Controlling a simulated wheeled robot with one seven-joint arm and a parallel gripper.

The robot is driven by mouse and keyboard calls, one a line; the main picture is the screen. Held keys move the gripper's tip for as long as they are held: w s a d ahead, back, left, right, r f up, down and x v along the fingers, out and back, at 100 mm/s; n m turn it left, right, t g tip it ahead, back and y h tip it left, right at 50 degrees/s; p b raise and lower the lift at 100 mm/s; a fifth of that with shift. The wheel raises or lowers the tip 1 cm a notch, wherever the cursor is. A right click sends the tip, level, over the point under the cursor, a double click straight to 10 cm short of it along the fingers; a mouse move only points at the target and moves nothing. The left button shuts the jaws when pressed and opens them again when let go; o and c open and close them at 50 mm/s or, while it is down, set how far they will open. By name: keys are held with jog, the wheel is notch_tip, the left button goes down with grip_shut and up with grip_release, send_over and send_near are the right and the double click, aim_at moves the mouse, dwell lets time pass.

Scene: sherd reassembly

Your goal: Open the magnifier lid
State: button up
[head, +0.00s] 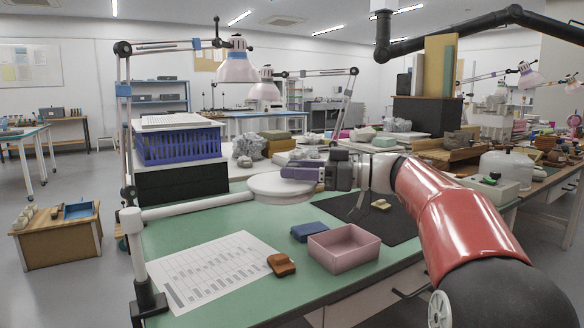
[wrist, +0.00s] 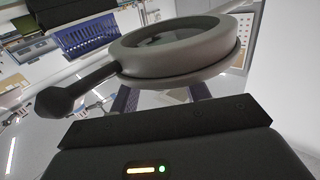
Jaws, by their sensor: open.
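The magnifier (head: 282,196) is a round white head on a white arm (head: 200,206) above the green bench. Its pale round lid (head: 280,182) looks flat on top, so it appears closed. In the wrist view the magnifier ring (wrist: 222,48) shows large with a dark lens (wrist: 180,40) and a thin rim, apparently the lid, along its lower edge (wrist: 215,75). A dark stem with a knob (wrist: 55,101) reaches left. My gripper (head: 290,173) is open at the magnifier's right side, level with the lid. Its blue-purple fingers (wrist: 162,95) show partly behind the ring; contact cannot be told.
A pink open box (head: 344,262), a blue block (head: 309,232), a brown sherd (head: 281,265) and a printed sheet (head: 212,270) lie below on the bench. A purple crate (head: 180,146) stands behind left. The clamp post (head: 140,260) rises at the front left.

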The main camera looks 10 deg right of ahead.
jog(key=shift+w+a, duration=0.25)
jog(key=shift+a, duration=0.3)
grip_shut()
